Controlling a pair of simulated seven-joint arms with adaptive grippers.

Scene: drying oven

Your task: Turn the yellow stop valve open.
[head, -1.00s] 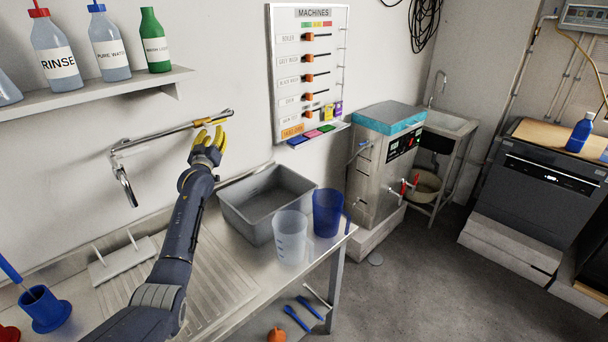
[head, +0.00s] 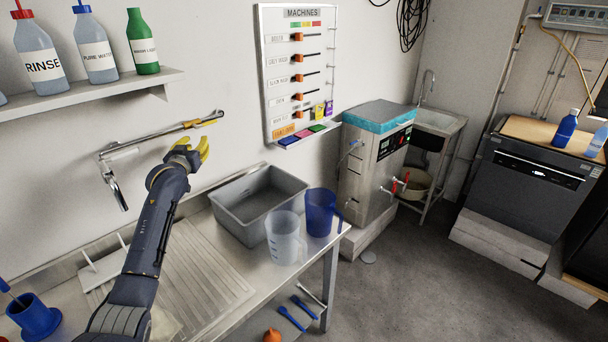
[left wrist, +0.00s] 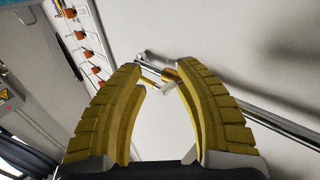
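The yellow stop valve (head: 207,120) sits at the right end of a metal wall pipe (head: 160,133), above the sink bench. Its yellow handle appears to lie roughly along the pipe. My left gripper (head: 196,147) is below and slightly left of the valve, apart from it in the head view. In the left wrist view, the yellow fingers of the left gripper (left wrist: 160,68) are spread with a gap between the tips and nothing held. The valve (left wrist: 170,76) shows beyond that gap, partly hidden by the fingers. My right gripper is out of view.
A curved spout (head: 115,187) hangs from the pipe's left end. A bottle shelf (head: 95,93) is above. A grey basin (head: 235,205), clear jug (head: 284,240) and blue jug (head: 320,213) stand on the bench. A machines board (head: 285,75) hangs on the wall right of the valve.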

